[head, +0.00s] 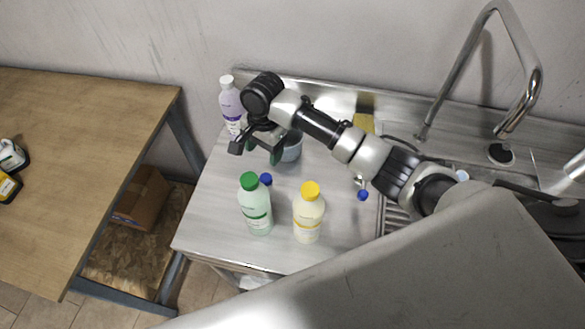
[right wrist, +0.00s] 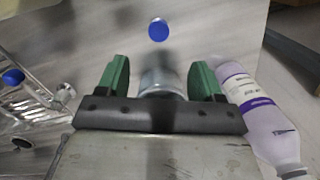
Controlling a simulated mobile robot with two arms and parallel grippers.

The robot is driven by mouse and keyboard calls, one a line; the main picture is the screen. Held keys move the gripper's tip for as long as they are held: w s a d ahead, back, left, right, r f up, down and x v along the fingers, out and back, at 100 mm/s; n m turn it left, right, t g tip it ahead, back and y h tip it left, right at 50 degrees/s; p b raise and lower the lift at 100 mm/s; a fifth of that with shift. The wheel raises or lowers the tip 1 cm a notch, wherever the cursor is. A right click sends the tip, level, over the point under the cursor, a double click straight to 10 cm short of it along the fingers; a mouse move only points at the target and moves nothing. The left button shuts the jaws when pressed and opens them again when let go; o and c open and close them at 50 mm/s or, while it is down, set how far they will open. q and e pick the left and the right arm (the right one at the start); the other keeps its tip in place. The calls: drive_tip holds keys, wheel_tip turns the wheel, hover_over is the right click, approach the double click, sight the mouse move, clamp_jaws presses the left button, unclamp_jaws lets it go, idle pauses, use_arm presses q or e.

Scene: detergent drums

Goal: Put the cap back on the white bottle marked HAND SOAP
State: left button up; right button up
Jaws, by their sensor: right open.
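No HAND SOAP marking is readable here. A pale bottle with a purple label (head: 231,107) and a white cap stands at the back left of the counter; it also shows in the right wrist view (right wrist: 262,108). A blue cap (head: 266,179) lies behind the green-capped bottle; in the right wrist view a blue cap (right wrist: 158,29) lies beyond the fingers. Another blue cap (head: 362,195) is farther right. My right gripper (head: 262,150) is open, its green fingers (right wrist: 159,82) either side of a grey cylindrical vessel (head: 291,149), partly hidden. My left gripper is out of view.
A green-capped bottle (head: 256,210) and a yellow-capped bottle (head: 308,216) stand at the counter's front. A tap (head: 460,70) and sink are at the right. A wooden table (head: 80,140) is at the left, across a gap with a cardboard box (head: 142,200) below.

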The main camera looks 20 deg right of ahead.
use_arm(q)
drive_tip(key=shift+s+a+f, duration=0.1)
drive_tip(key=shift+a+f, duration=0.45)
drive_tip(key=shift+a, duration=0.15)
use_arm(e)
drive_tip(key=shift+f, duration=0.2)
hover_over(266, 177)
drive_tip(key=shift+f, duration=2.75)
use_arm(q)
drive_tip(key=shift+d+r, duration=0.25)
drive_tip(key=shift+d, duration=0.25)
use_arm(e)
drive_tip(key=shift+f+p, duration=0.7)
drive_tip(key=shift+f, duration=1.9)
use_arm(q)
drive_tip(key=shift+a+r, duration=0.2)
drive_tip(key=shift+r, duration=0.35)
